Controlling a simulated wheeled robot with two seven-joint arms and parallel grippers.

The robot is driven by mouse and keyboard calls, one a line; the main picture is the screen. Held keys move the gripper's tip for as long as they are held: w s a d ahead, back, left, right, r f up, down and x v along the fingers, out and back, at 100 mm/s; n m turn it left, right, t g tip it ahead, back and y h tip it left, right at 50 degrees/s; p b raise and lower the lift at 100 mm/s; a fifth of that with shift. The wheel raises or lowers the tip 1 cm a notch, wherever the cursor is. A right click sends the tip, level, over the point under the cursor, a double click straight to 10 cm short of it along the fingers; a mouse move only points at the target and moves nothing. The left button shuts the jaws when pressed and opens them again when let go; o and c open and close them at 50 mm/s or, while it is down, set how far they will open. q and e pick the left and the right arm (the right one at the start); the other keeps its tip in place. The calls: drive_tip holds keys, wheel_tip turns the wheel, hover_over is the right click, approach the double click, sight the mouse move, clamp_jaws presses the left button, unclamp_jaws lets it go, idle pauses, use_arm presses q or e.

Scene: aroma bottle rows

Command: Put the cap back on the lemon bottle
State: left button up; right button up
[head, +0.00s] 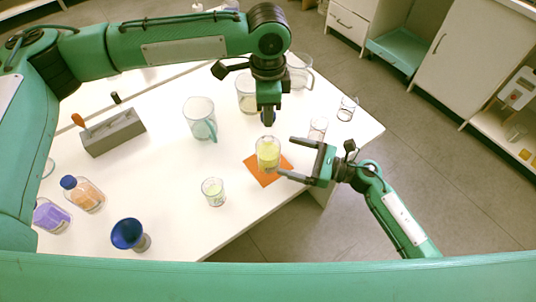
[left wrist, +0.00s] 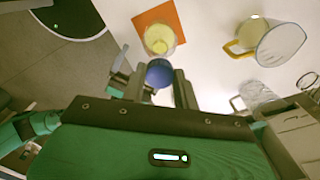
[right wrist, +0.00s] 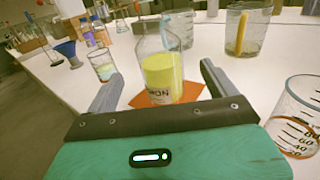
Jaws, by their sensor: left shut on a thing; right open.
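The lemon bottle (head: 268,152) is clear glass with yellow liquid and stands upright on an orange mat (head: 257,172). It has no cap on its neck and also shows in the right wrist view (right wrist: 162,76). My left gripper (head: 268,115) points down above and a little behind the bottle, shut on a round blue cap, which shows in the left wrist view (left wrist: 159,73). The cap is apart from the bottle. My right gripper (head: 287,158) is open, with its fingers (right wrist: 162,88) reaching toward the bottle, apparently one on each side and not closed on it.
A small beaker (head: 213,191) stands left of the mat and a jug (head: 200,119) behind it. Clear glasses (head: 318,129) stand right of the bottle. Blue-capped orange (head: 83,194) and purple (head: 50,216) bottles and a blue funnel (head: 128,234) are at the left.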

sight(266, 149)
drive_tip(key=x, duration=0.8)
drive_tip(key=shift+d, duration=0.1)
drive_tip(key=c, duration=1.5)
use_arm(q)
drive_tip(key=shift+f, duration=2.5)
drive_tip(key=shift+f, duration=0.1)
drive_tip(key=shift+f, duration=0.8)
use_arm(e)
drive_tip(key=shift+o, duration=0.2)
use_arm(q)
drive_tip(key=shift+f, duration=0.55)
